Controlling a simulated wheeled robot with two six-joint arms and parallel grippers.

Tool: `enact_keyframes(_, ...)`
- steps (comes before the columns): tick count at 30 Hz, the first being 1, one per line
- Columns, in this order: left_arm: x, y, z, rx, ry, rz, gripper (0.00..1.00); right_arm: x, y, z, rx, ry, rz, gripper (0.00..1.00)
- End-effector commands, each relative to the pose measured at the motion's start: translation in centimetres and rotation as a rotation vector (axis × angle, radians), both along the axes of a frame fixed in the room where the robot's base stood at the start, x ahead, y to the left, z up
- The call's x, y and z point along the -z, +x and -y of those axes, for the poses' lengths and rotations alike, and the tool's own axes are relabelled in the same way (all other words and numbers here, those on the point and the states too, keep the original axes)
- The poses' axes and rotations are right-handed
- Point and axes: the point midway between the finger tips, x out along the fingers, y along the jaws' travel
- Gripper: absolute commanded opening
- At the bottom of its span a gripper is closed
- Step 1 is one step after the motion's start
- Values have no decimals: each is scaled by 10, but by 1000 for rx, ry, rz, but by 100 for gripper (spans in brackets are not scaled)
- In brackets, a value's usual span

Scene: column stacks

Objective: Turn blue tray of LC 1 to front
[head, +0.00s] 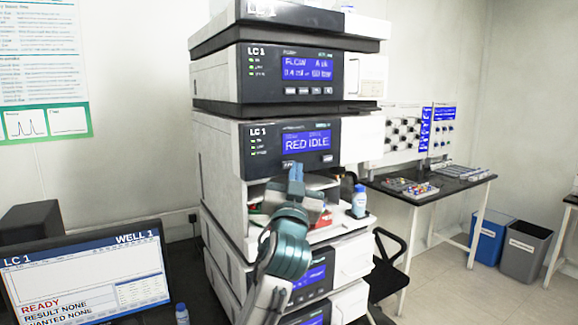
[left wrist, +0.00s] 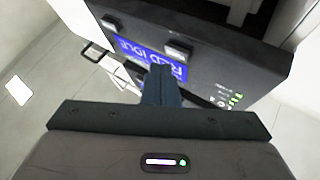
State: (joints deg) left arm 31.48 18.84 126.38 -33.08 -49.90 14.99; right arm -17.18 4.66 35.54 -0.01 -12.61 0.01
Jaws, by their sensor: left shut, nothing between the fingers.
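The LC 1 stack (head: 222,160) stands in the middle of the head view. Its module with the dark panel (head: 262,158) has a screen (head: 307,140) reading "RED IDLE". My left gripper (head: 296,172) is shut and empty, with its tips at the panel's lower edge under the screen. In the left wrist view its fingers (left wrist: 160,85) overlap the upside-down screen (left wrist: 172,70), near a grey button (left wrist: 180,51). I cannot tell whether they touch the panel. The bay below is open, but my left arm hides much of it. I cannot make out a blue tray. My right gripper is not in view.
A monitor (head: 85,275) at the lower left shows "READY" and "WELL 1". A side table (head: 425,190) with racks and bins (head: 525,250) stand at the right.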

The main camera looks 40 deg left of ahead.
Motion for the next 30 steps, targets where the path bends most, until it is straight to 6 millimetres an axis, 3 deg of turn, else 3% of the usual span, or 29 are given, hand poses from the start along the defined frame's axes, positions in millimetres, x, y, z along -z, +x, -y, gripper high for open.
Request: enact_keyframes(30,0,3,-8,0,0,0,0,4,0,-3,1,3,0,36)
